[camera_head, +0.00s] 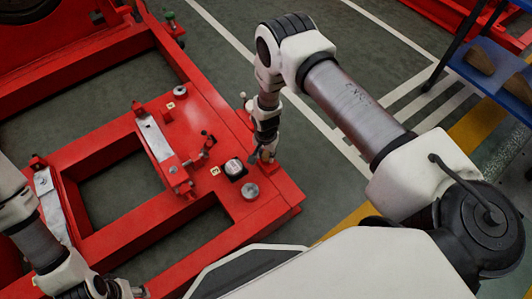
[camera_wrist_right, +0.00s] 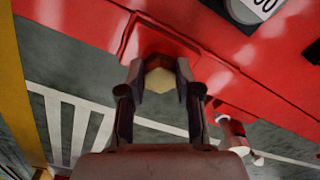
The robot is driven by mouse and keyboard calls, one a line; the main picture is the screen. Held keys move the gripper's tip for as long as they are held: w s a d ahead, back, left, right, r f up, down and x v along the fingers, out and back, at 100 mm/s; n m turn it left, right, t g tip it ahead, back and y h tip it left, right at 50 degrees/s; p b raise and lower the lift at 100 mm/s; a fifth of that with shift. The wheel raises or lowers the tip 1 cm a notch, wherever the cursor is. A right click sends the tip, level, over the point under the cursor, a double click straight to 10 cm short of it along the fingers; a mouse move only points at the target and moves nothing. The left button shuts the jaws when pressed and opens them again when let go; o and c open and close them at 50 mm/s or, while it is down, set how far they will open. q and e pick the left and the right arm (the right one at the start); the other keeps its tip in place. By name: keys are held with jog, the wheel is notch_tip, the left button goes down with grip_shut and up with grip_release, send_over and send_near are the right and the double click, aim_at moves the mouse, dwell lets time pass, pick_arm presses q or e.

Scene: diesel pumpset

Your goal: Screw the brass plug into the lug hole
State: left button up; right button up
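My right gripper (camera_head: 262,157) is at the right edge of the red frame (camera_head: 240,238), pointing down beside it. In the right wrist view, its two fingers stand on either side of the brass plug (camera_wrist_right: 160,78), whose hexagonal head faces the camera. The fingers appear to grip it. A red block-like part (camera_wrist_right: 150,38), perhaps the lug, lies directly behind the plug. The hole is not visible, and I cannot tell whether the plug's thread is in it. My left gripper (camera_head: 128,290) is at the bottom left, partly cut off, its finger state unclear.
Silver round fittings (camera_head: 250,190) and small red brackets (camera_head: 180,180) stand on the frame left of my right gripper. A white-faced gauge or cap (camera_wrist_right: 250,8) shows at the wrist view's top. A blue bench (camera_head: 490,68) is at the upper right. Green floor beside the frame is clear.

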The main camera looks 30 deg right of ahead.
grip_shut()
jog(key=m, duration=0.4)
jog(key=shift+w+m, duration=0.1)
jog(key=shift+m, duration=0.2)
jog(key=m, duration=0.7)
jog(key=shift+w, duration=0.15)
jog(key=m, duration=0.7)
jog(key=shift+w+d, duration=0.1)
jog(key=m, duration=0.5)
jog(key=shift+d+f+p, duration=0.1)
jog(key=shift+d+p, duration=0.05)
jog(key=shift+p, duration=0.2)
jog(key=o, duration=0.7)
grip_release()
jog(key=shift+o, duration=0.2)
